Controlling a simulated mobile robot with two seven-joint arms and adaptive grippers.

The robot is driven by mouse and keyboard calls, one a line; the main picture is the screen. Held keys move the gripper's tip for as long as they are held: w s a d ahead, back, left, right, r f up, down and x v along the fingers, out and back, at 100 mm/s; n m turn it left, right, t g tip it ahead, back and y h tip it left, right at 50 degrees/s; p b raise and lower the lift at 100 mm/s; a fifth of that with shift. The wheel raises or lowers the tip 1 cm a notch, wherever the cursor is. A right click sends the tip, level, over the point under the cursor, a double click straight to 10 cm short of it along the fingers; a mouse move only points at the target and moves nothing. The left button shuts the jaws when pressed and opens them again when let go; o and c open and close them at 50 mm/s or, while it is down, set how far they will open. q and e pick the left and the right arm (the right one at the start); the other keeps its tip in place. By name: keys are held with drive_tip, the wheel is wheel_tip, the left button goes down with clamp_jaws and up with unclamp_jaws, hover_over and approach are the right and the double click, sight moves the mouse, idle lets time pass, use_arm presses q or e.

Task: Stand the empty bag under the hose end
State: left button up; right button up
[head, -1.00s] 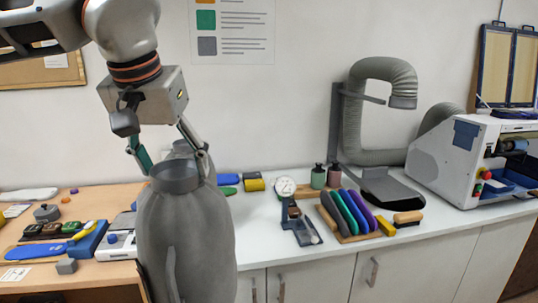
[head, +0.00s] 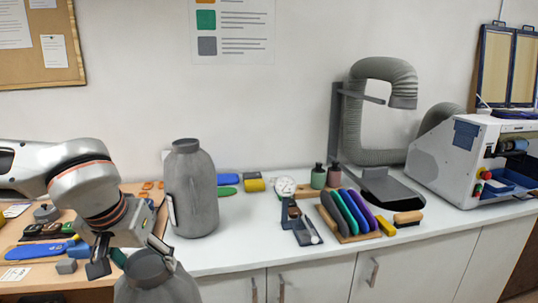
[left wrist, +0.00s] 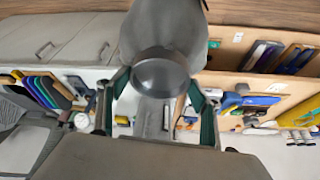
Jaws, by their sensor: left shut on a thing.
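My left gripper (head: 145,258) is shut on the neck of a grey bag (head: 158,289) at the bottom of the head view. The bag's lower part is cut off by the picture edge. In the left wrist view the dark round neck of this held bag (left wrist: 160,75) sits between the two fingers. A second grey bag (head: 191,195) stands upright on the white counter, just behind it. The ribbed grey hose end (head: 403,101) points down at the right, above a dark base plate (head: 387,191). The space between them is empty. My right gripper is not in view.
Coloured insoles in a rack (head: 347,215), a yellow block (head: 386,226) and a brush (head: 408,218) lie in front of the hose stand. Two small bottles (head: 325,177) stand left of it. A white machine (head: 460,155) stands right of it.

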sight(139, 281)
use_arm(q)
drive_tip(key=s+f, duration=0.2)
drive_tip(key=s, duration=0.1)
drive_tip(key=shift+s+f, duration=0.15)
drive_tip(key=shift+s, duration=0.05)
wheel_tip(139, 281, down, 4)
drive_tip(key=shift+d+r, duration=0.1)
drive_tip(key=shift+r, duration=0.15)
drive_tip(key=shift+f, duration=0.35)
